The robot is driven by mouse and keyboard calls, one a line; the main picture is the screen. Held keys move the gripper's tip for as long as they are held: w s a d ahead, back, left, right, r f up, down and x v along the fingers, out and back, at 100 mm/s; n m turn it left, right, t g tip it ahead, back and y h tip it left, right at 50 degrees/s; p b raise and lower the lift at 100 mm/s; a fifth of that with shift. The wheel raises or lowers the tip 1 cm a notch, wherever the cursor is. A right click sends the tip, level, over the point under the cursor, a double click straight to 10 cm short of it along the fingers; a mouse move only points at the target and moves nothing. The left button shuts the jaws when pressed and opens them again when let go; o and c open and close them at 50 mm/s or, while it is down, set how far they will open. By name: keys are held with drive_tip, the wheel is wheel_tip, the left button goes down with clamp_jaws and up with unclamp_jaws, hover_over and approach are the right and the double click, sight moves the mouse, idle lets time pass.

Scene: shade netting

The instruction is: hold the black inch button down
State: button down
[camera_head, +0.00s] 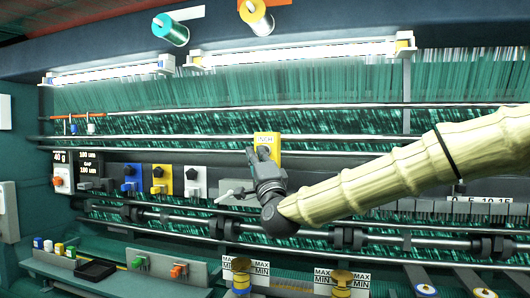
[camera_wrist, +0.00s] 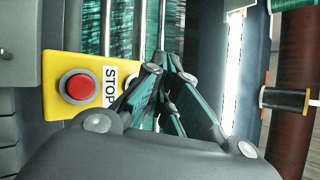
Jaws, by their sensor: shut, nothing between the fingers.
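A yellow box (camera_head: 277,147) with a white label that seems to read INCH is mounted on the machine in the head view. My gripper (camera_head: 252,151) is in front of its left and lower part, just under the label. No black button can be told apart from my dark gripper. In the wrist view a yellow panel (camera_wrist: 52,65) carries a red button (camera_wrist: 79,87) and a STOP label, turned sideways. My fingers (camera_wrist: 162,58) are shut and empty to the right of that label. The spot at their tips is hidden, and contact cannot be told.
Steel bars (camera_head: 190,139) cross the machine, with green netting threads behind. Blue, yellow and white switch boxes (camera_head: 161,178) stand to the left. Yellow-capped posts with MAX/MIN signs (camera_head: 342,276) are below. A bright lamp (camera_head: 300,54) runs above.

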drive_tip(key=shift+w, duration=0.15)
drive_tip(key=shift+w+d+b, duration=0.15)
drive_tip(key=shift+w+b, duration=0.15)
drive_tip(key=shift+b, duration=0.1)
drive_tip(key=shift+w+d, duration=0.15)
drive_tip(key=shift+w, duration=0.3)
idle(1.3)
drive_tip(key=shift+b, duration=0.3)
idle(3.8)
drive_tip(key=shift+s+a+b, duration=0.3)
drive_tip(key=shift+s+b, duration=0.25)
drive_tip(key=shift+s, duration=0.35)
drive_tip(key=shift+s+a+b, duration=0.25)
drive_tip(key=shift+s+b, duration=0.15)
drive_tip(key=shift+s, duration=0.4)
drive_tip(key=shift+s+a+b, duration=0.3)
drive_tip(key=shift+s+b, duration=0.15)
drive_tip(key=shift+s, duration=0.3)
drive_tip(key=shift+s+a+b, duration=0.25)
drive_tip(key=shift+s+b, duration=0.15)
drive_tip(key=shift+s, duration=0.4)
